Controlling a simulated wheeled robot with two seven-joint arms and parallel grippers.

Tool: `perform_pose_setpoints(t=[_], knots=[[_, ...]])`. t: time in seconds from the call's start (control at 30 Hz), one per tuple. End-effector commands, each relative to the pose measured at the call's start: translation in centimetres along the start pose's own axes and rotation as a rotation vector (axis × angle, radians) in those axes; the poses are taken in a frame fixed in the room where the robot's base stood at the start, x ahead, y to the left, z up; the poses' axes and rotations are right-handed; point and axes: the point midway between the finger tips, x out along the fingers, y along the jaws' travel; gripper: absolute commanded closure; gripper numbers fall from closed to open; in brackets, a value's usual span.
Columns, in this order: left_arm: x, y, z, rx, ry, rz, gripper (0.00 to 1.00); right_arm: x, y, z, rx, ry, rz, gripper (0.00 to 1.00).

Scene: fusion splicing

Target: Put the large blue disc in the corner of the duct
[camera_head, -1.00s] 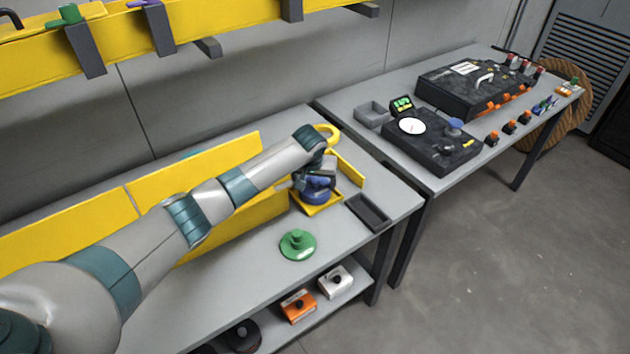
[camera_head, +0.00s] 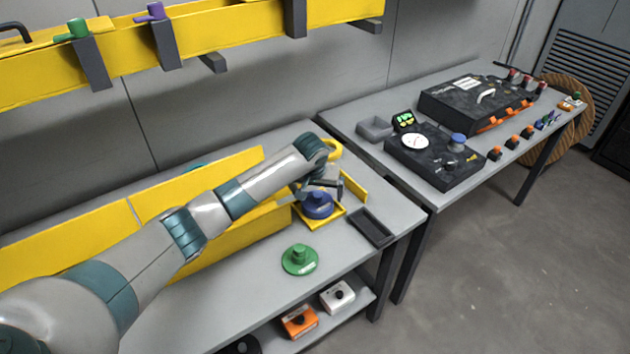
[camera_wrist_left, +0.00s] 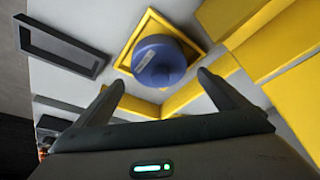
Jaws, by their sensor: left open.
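The large blue disc (camera_head: 318,205) with its raised knob sits on the square yellow corner piece (camera_head: 324,221) at the end of the yellow duct (camera_head: 220,231). In the left wrist view the disc (camera_wrist_left: 158,62) lies inside the yellow square rim (camera_wrist_left: 127,58), beyond my fingertips and apart from them. My left gripper (camera_head: 322,184) is open and empty, just above and behind the disc in the head view. In the left wrist view its two fingers (camera_wrist_left: 160,82) are spread wide. My right gripper is not in view.
A green disc (camera_head: 300,259) lies on the table in front of the duct. A dark open tray (camera_head: 372,227) is right of the corner piece. Orange (camera_head: 299,321) and white (camera_head: 337,296) boxes sit on the lower shelf. Black cases stand on the second table (camera_head: 345,118).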

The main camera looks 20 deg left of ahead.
Motion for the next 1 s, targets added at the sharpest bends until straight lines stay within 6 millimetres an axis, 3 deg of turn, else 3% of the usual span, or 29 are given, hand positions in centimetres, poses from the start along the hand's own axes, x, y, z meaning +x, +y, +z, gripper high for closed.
perform_pose_setpoints(t=[0.3,0.5,1.0], knots=[[-5.5,0.1,0.0,0.001,0.003,0.001,0.06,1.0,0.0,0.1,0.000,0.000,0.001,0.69],[-8.1,0.1,0.0,-0.001,0.002,0.002,0.06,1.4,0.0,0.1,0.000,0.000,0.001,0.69],[-9.0,0.0,0.0,-0.001,0.000,0.000,0.06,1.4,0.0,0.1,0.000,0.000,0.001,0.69]])
